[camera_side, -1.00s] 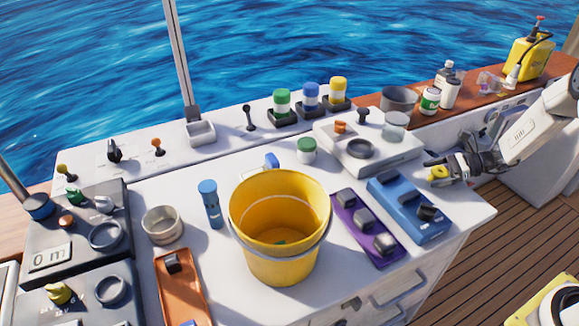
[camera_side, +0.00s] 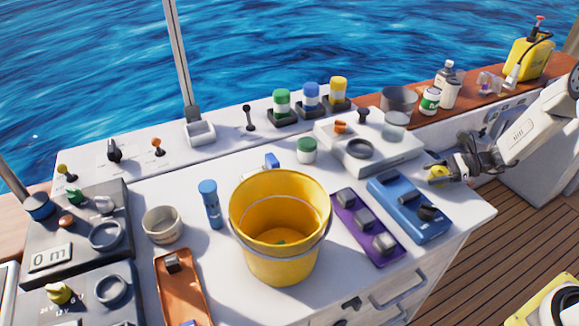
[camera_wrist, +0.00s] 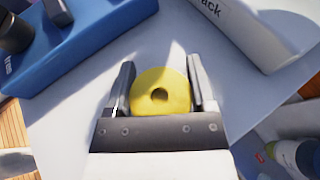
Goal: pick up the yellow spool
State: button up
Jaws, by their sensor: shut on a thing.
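The yellow spool (camera_wrist: 160,84) is a round yellow piece with a dark centre hole. In the wrist view it sits between the two dark fingers of my gripper (camera_wrist: 161,88), with a finger along each side. In the side view my gripper (camera_side: 443,172) is at the right end of the white counter, closed around the yellow spool (camera_side: 438,170), which is partly hidden by the fingers. Whether the spool touches the counter top is hard to tell.
A blue switch box (camera_side: 408,207) and a purple switch panel (camera_side: 368,228) lie left of my gripper. A white raised panel (camera_side: 370,158) stands behind them. A large yellow bucket (camera_side: 279,262) stands mid-counter. The counter's right edge is close to my gripper.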

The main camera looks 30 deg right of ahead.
aim_at(435, 171)
jog(key=shift+r, duration=1.65)
jog(key=s+a+r, duration=0.4)
jog(key=s+r, duration=0.5)
jog(key=s, duration=0.4)
jog(key=shift+s+r, duration=0.2)
jog(key=shift+r, duration=0.15)
